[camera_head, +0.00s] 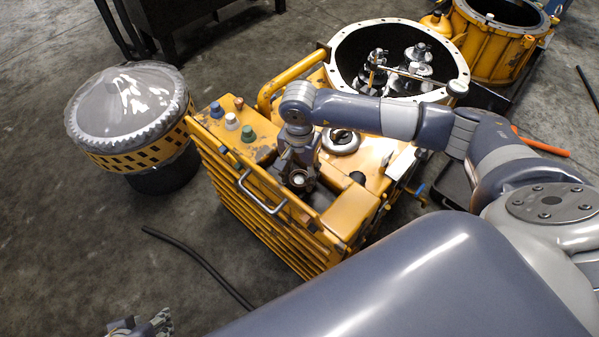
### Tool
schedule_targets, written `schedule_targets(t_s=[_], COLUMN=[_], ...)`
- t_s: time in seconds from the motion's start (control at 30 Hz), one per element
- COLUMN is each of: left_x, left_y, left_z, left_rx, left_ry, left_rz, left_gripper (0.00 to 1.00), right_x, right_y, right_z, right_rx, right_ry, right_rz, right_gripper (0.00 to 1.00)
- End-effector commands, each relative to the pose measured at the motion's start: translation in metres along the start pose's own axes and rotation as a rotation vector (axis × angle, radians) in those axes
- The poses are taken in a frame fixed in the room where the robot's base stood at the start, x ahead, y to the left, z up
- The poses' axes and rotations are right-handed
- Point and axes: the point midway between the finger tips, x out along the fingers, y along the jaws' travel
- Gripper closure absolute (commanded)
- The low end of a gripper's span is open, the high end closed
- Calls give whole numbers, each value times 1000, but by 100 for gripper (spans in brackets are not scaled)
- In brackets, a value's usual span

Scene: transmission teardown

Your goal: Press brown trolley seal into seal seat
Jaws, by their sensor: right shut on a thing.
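My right gripper (299,180) is low over the front part of the yellow trolley (345,213), pointing down beside the silver handle. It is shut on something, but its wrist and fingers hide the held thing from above. I cannot make out a brown seal or the seal seat at the fingers. A small reddish-brown cap (239,103) stands on the trolley's left top corner, near blue, white and green caps. My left gripper (140,325) is only partly in view at the bottom left edge, away from the trolley; its fingers are not clear.
A silver handle (262,195) and a yellow rail (290,78) stick up from the trolley. A grey ring (341,142) lies on its top. A large open housing (346,66) stands behind. A domed drum (127,105) stands left. A black hose (200,262) lies on the floor.

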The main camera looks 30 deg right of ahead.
Motion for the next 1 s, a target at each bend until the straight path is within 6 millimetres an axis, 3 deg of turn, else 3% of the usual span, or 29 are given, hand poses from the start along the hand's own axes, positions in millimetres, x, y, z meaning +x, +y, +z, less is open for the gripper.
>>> schedule_targets(t_s=[1.0], left_x=[9], left_y=[4], left_z=[-34], left_rx=[5], left_ry=[153], left_rz=[8], left_gripper=[60], right_x=[13], right_y=[0], right_z=[0], right_rx=[0], right_ry=[0], right_rz=[0], right_gripper=[74])
